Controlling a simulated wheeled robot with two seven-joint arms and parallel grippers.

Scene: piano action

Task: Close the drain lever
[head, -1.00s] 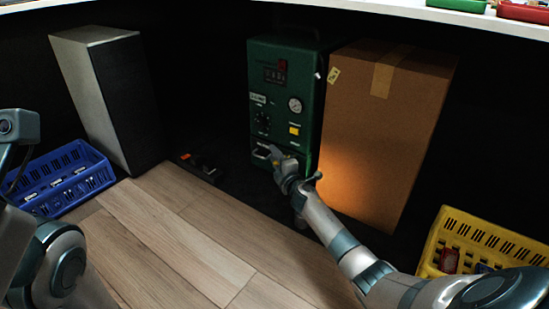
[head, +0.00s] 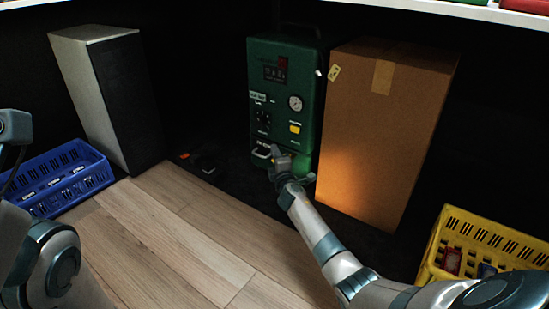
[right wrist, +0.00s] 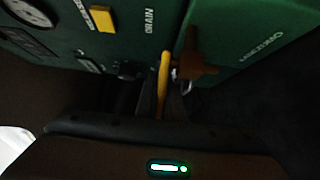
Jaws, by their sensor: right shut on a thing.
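A green machine (head: 283,85) with a gauge, a counter and a yellow button stands at the back. My right gripper (head: 276,153) is at its lower front. In the right wrist view a yellow lever (right wrist: 164,68) runs between the gripper's dark fingertips (right wrist: 161,98), which are shut on it. The lever points along the fingers, below a label that seems to read DRAIN (right wrist: 149,20) upside down. The lever's lower part is hidden between the fingers, and it is too small to make out in the head view. My left gripper is out of the picture; only part of that arm shows.
A brown handle (right wrist: 195,64) sits close beside the lever. A tall cardboard box (head: 380,140) stands right of the machine, near my right arm. A grey speaker-like box (head: 95,95), a blue crate (head: 62,180) and a yellow crate (head: 480,240) stand around. The wooden floor (head: 180,235) is clear.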

